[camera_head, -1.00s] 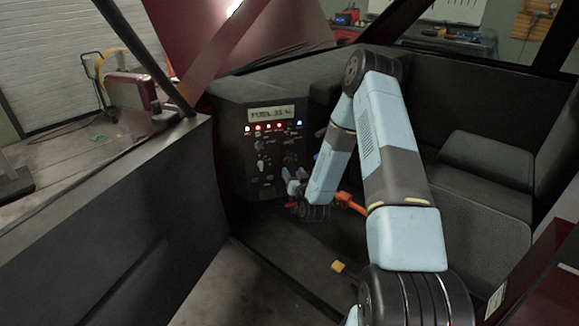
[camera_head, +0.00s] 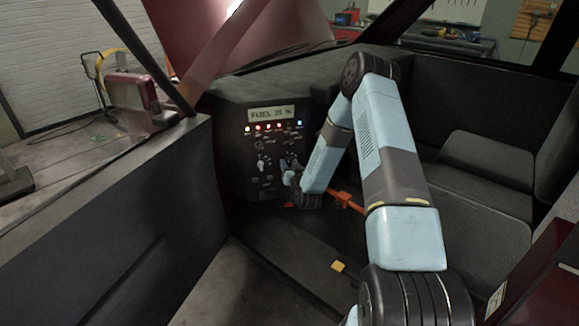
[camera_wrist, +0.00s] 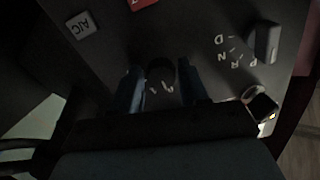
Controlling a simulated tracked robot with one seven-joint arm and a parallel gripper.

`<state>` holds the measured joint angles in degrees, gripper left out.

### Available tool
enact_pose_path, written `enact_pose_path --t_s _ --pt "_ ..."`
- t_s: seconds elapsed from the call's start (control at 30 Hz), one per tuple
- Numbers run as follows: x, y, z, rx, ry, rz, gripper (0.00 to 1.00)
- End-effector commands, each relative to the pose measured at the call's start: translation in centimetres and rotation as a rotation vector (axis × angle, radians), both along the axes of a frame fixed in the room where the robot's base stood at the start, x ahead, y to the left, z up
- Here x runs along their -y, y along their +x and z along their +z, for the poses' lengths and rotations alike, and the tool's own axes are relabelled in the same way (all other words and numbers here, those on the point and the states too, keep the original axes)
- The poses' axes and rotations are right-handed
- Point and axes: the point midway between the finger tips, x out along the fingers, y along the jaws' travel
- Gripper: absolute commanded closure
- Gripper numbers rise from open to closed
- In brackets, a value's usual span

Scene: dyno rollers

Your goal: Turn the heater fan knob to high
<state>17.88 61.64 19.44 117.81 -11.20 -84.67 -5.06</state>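The dark control panel (camera_head: 235,150) stands under the windshield, with small knobs and switches on its face. My gripper (camera_head: 288,168) is at the lower right part of this panel. In the wrist view a dark round knob (camera_wrist: 161,72), likely the heater fan knob, sits between the two fingers of my gripper (camera_wrist: 161,90). The fingers stand apart, one on each side of it; I cannot tell whether they touch it. Faint white marks show by the knob, too dim to read, so its setting cannot be told.
In the wrist view an A/C button (camera_wrist: 82,25), a red button (camera_wrist: 143,3), a gear selector (camera_wrist: 265,42) with letters and a small round part (camera_wrist: 260,103) surround the knob. A fuel display (camera_head: 271,114) tops the panel. A yellow piece (camera_head: 338,266) lies on the floor.

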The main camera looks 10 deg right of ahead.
Motion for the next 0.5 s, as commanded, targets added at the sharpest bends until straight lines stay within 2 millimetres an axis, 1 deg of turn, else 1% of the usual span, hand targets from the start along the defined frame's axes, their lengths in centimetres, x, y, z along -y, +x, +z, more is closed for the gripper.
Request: enact_pose_path --t_s 0.03,0.3,0.4,0.5 --pt "0.0 -0.01 0.0 0.0 0.0 0.0 0.61" --pt "0.02 -0.02 0.0 0.0 0.0 0.0 0.87" --pt "0.03 -0.02 -0.01 0.0 0.0 0.0 0.95" --pt "0.04 -0.02 -0.01 0.0 0.002 -0.001 0.95"
